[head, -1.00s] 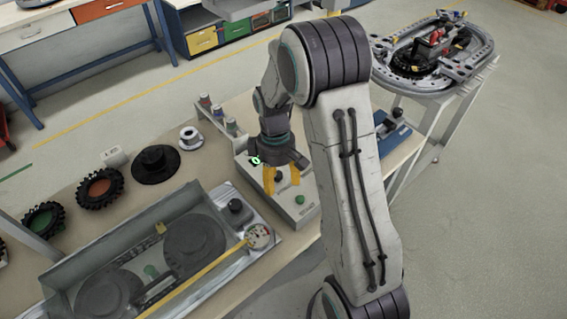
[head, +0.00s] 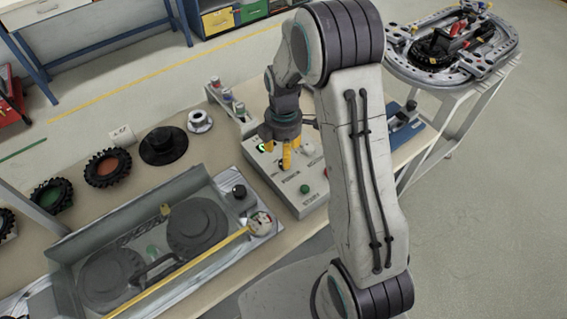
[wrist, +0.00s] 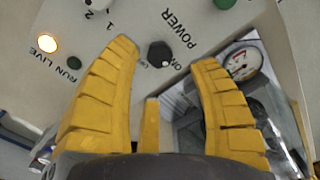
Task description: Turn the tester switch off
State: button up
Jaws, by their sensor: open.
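The tester (head: 310,205) is a pale box on the bench, with a sloped panel. Its black POWER switch knob (wrist: 160,54) shows in the wrist view with an ON mark beside it; I cannot tell which way the knob points. A RUN LIVE lamp (wrist: 47,42) glows warm on the panel.
A clear-lidded case with a gauge (head: 262,223) stands left of the tester. A blue device (head: 405,125) is to the right.

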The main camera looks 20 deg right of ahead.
jog(key=shift+f+p, duration=0.45)
jog(key=shift+f, duration=2.65)
jog(key=shift+c, duration=0.3)
grip_shut()
